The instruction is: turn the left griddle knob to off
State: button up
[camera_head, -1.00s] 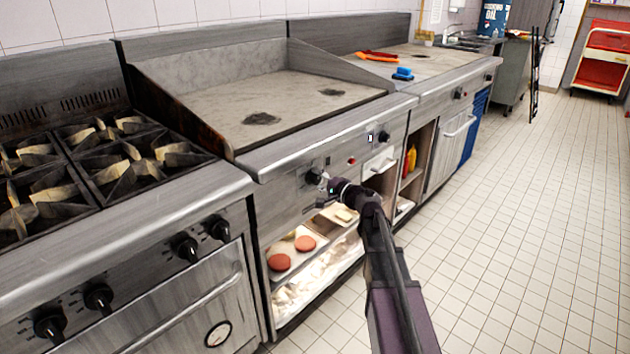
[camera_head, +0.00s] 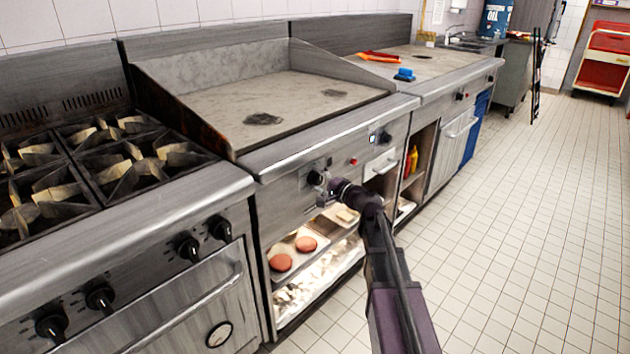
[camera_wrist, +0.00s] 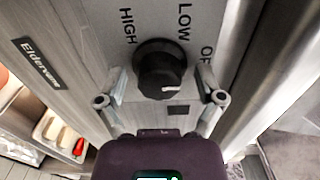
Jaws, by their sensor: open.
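The left griddle knob (camera_head: 315,178) is black and sits on the griddle's steel front panel. In the wrist view the knob (camera_wrist: 160,70) is near the centre, below the lettering HIGH and LOW, with a cut-off "OF" at the right. A white mark on its face points roughly right; the exact setting is hard to tell. My gripper (camera_wrist: 162,112) is open, with one finger left and one right of the knob. The fingertips look apart from it. In the head view my gripper (camera_head: 326,196) is just below and right of the knob.
The right griddle knob (camera_head: 385,137) is farther along the same panel. A burner range (camera_head: 150,215) with several knobs stands at the left. Below the panel is an open shelf with two round patties (camera_head: 281,262). The tiled floor (camera_head: 520,230) at the right is clear.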

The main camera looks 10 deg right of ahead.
jog(key=shift+s+d, duration=0.1)
jog(key=v, duration=1.1)
jog(key=shift+s+d, duration=0.2)
jog(key=shift+s, duration=0.1)
jog(key=s+a+f+n+g+h, duration=0.4)
jog(key=s+a+f+n+g, duration=0.4)
jog(key=s+a+f+g, duration=0.45)
jog(key=shift+s+d+f+n+g+h, duration=1.3)
jog(key=shift+s+d+f+h, duration=1.1)
jog(key=shift+s+h, duration=1.05)
notch_tip(320, 180, up, 31)
jog(key=p, duration=3.2)
jog(key=shift+a+r+p, duration=0.15)
jog(key=shift+a+p, duration=0.05)
jog(key=shift+p, duration=0.1)
